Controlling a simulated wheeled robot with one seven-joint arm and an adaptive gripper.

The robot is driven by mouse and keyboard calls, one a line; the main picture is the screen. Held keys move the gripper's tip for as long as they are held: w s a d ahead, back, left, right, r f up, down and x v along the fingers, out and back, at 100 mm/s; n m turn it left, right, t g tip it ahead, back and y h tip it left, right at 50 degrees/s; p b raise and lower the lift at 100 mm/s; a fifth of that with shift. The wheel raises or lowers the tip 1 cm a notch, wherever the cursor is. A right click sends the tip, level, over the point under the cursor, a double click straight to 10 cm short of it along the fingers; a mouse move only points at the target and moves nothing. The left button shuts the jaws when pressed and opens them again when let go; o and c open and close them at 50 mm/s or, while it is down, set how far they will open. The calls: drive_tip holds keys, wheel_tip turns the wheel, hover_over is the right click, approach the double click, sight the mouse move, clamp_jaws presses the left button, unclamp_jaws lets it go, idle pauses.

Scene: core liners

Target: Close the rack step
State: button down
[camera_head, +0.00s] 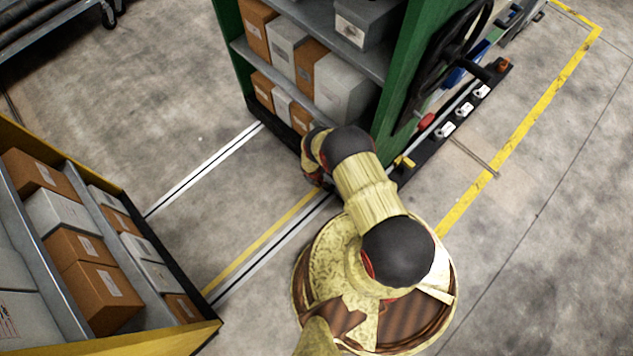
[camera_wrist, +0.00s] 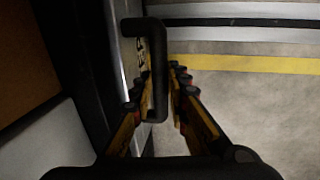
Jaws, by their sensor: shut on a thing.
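A black U-shaped handle (camera_wrist: 156,40) stands out from a narrow grey face (camera_wrist: 129,58) in the wrist view. This face appears to be the front of the rack step, low on the green rack (camera_head: 402,85). My gripper (camera_wrist: 157,92) has its yellow fingers on both sides of the handle and is shut on it. In the head view my arm reaches to the rack's lower front corner, and the arm hides most of the gripper and the handle. How far the step stands out cannot be told.
The green rack holds boxes (camera_head: 343,85) and carries a black handwheel (camera_head: 447,60) on its end. A yellow-ended rack (camera_head: 165,340) with boxes stands at lower left. Floor rails (camera_head: 205,168) run between the racks. The grey aisle floor (camera_head: 185,90) is clear.

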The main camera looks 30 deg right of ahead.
drive_tip(key=shift+w+d, duration=0.2)
drive_tip(key=shift+d, duration=0.35)
drive_tip(key=c, duration=1.7)
unclamp_jaws()
drive_tip(key=shift+d, duration=0.1)
drive_tip(key=shift+r, duration=0.1)
drive_tip(key=shift+r, duration=0.2)
drive_tip(key=r, duration=0.3)
drive_tip(key=a+r, duration=0.1)
drive_tip(key=r, duration=0.3)
drive_tip(key=a+r, duration=0.1)
drive_tip(key=r, duration=0.3)
drive_tip(key=shift+s+a, duration=0.15)
drive_tip(key=shift+s, duration=0.25)
